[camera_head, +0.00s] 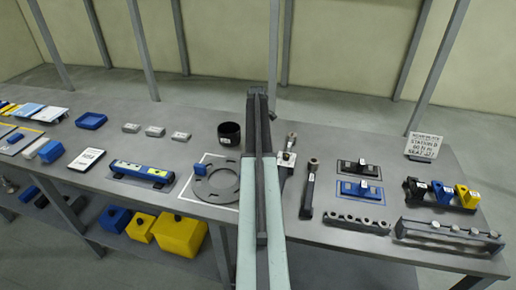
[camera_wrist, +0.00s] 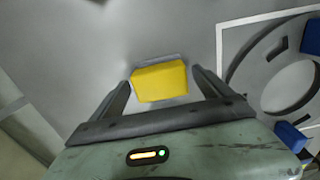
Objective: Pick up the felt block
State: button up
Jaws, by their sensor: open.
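A yellow block (camera_wrist: 160,82), which I take to be the felt block, lies on the grey surface in the wrist view. A thin grey strip shows along its far edge. My gripper (camera_wrist: 162,78) is open, with one finger at the block's left side and the other at its right. I cannot tell whether either finger touches it. In the head view I do not make out this block on the table top, and my arm covers part of the table there.
A grey ring plate (camera_head: 217,194) lies in a white outline, with a blue block (camera_head: 173,191) at its left. A black cup (camera_head: 229,135) stands behind it. Racks and holders, including a blue-and-yellow set (camera_head: 440,194), fill the right side. Yellow bins (camera_head: 180,236) sit below the table.

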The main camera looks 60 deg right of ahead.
jog(key=shift+r, duration=0.15)
jog(key=c, duration=1.5)
notch_tip(320, 180, up, 10)
jog(key=p, duration=1)
jog(key=shift+r, duration=0.15)
jog(key=shift+f, duration=0.2)
